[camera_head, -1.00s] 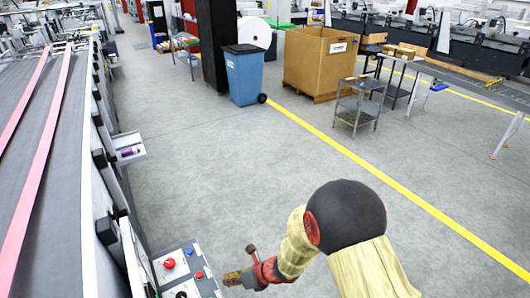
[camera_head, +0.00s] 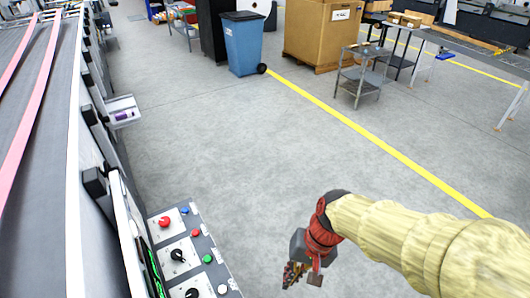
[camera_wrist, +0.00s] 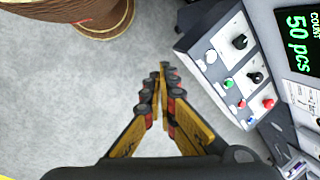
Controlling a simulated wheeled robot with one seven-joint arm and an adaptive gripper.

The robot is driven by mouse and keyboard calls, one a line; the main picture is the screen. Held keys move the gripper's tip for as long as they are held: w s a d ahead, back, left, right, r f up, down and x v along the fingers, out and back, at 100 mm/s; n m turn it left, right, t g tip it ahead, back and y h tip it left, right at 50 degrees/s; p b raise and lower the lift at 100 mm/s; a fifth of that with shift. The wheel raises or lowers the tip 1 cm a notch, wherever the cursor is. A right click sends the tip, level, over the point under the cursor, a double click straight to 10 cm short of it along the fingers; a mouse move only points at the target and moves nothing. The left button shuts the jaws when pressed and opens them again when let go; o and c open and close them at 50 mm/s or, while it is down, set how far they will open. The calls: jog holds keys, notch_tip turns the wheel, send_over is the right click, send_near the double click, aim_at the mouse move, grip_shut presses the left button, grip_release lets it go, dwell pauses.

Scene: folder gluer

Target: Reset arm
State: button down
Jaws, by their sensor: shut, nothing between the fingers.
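My gripper (camera_head: 293,275) hangs at the lower middle of the head view, on the end of my arm in its cream sleeve. It is to the right of the control panel (camera_head: 212,242) and apart from it. In the wrist view its two yellow and black fingers (camera_wrist: 160,88) come together at the tips, shut and empty. The panel, with its knobs and coloured buttons, also shows at the upper right of the wrist view (camera_wrist: 218,68). Bare floor lies beyond the fingertips.
The folder gluer (camera_head: 45,110) with pink belts runs along the left. A display reading "50 pcs" (camera_wrist: 299,38) stands beside the panel. A blue bin (camera_head: 243,48), a large carton (camera_head: 318,38) and a grey cart (camera_head: 360,75) stand farther back. The middle floor is clear.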

jog(key=s+d+r+n+t+h+b, duration=0.1)
jog(key=d+t+b, duration=0.5)
jog(key=d+b, duration=0.6)
jog(key=shift+s+d+r+n+h, duration=0.3)
jog(key=shift+s+h, duration=0.45)
jog(key=shift+h, duration=0.35)
